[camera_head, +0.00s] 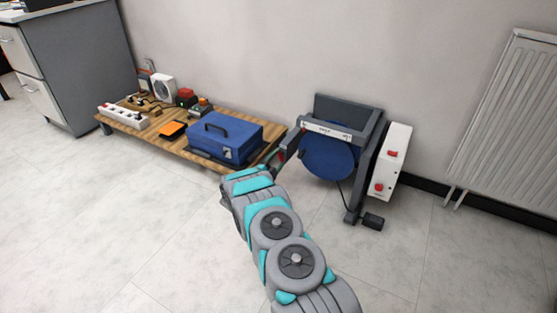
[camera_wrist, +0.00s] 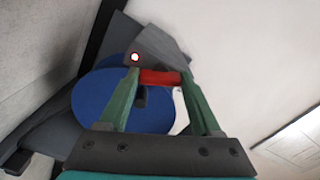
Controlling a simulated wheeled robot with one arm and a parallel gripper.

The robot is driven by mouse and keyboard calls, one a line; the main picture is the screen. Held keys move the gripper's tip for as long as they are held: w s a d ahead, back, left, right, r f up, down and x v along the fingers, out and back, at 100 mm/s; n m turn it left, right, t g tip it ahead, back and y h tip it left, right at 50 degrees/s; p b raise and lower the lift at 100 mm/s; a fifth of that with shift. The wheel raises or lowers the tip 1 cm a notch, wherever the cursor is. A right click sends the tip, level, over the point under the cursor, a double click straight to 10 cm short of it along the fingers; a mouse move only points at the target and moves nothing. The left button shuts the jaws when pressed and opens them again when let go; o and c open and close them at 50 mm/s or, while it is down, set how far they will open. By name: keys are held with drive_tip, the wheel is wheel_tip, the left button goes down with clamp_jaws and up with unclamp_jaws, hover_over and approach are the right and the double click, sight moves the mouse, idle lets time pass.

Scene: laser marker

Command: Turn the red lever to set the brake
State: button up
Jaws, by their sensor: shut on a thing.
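The red lever (camera_wrist: 160,77) lies between the two green fingertips of my gripper (camera_wrist: 159,80) in the wrist view. My gripper is shut on it. In the head view the lever is a small red spot (camera_head: 282,155) at the left side of a dark grey frame (camera_head: 366,170), mostly hidden by my gripper (camera_head: 276,160). A blue disc (camera_head: 328,158) sits inside the frame, and it also fills much of the left of the wrist view (camera_wrist: 95,100). A white label strip (camera_head: 326,130) runs across the frame's upper bar.
A white box with red buttons (camera_head: 393,155) is on the frame's right side. A low wooden platform (camera_head: 150,133) at left holds a blue toolbox (camera_head: 225,136), a power strip (camera_head: 123,116) and small devices. A radiator (camera_head: 510,120) is at right.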

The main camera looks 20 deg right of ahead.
drive_tip(key=m+b, duration=0.1)
drive_tip(key=m, duration=0.4)
drive_tip(key=shift+f+b, duration=0.1)
drive_tip(key=shift+b, duration=0.2)
drive_tip(key=shift+m, duration=0.3)
drive_tip(key=o, duration=1.4)
drive_tip(key=shift+p+v, duration=0.35)
drive_tip(key=shift+v, duration=3.55)
